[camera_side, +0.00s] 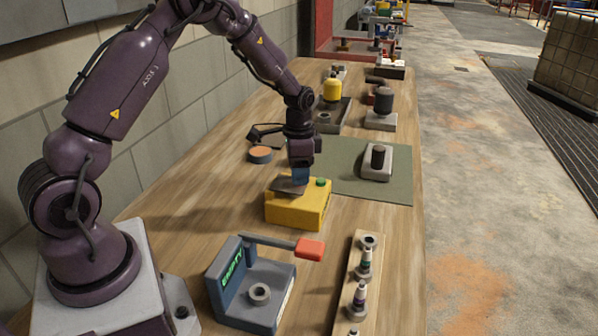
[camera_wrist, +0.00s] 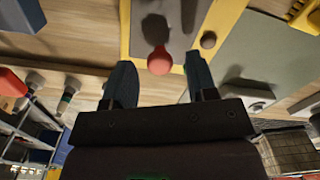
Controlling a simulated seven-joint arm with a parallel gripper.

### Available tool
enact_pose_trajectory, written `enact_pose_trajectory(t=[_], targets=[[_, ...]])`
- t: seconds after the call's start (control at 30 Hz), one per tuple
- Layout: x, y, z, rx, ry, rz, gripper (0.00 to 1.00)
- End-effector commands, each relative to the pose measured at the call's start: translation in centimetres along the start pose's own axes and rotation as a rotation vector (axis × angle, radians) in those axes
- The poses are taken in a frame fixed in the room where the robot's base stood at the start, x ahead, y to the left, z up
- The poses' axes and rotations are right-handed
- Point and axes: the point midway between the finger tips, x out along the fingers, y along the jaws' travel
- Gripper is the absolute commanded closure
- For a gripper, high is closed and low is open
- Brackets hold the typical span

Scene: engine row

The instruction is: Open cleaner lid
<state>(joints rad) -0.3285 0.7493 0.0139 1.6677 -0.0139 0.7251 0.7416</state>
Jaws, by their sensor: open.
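The yellow cleaner box (camera_side: 297,208) stands on the wooden bench, with a grey lid (camera_side: 287,187) lying about flat on its top and a green button (camera_side: 321,182) beside it. My gripper (camera_side: 299,176) is pointing down just over the lid. In the wrist view, the fingers of my gripper (camera_wrist: 160,78) are apart, with a red ball knob (camera_wrist: 159,61) showing between and just beyond their tips. The grey lid (camera_wrist: 157,22) and the box's yellow rim (camera_wrist: 126,30) show behind the knob. The side view hides the knob; contact cannot be told.
Nearer the camera are a grey-blue fixture (camera_side: 246,297) reading "EMPTY", with a red-ended lever (camera_side: 309,249), and a wooden rack (camera_side: 345,290) of small parts. Behind lie an orange-topped disc (camera_side: 260,154) and a green mat (camera_side: 340,180) bearing a grey block (camera_side: 377,170).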

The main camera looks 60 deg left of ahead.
Motion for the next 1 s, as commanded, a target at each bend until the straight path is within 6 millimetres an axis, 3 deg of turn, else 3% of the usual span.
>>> enact_pose_trajectory(t=[0.37,0.47,0.6,0.63,1.0], targets=[[0.76,0.01,-0.01,0.000,0.001,0.000,0.48],[0.75,0.00,-0.01,0.000,0.001,0.000,0.66],[0.74,0.00,-0.01,0.000,0.001,0.000,0.98],[0.74,0.00,-0.01,0.000,0.001,0.000,1.00],[0.43,-0.12,0.26,-0.004,0.045,0.018,1.00]])
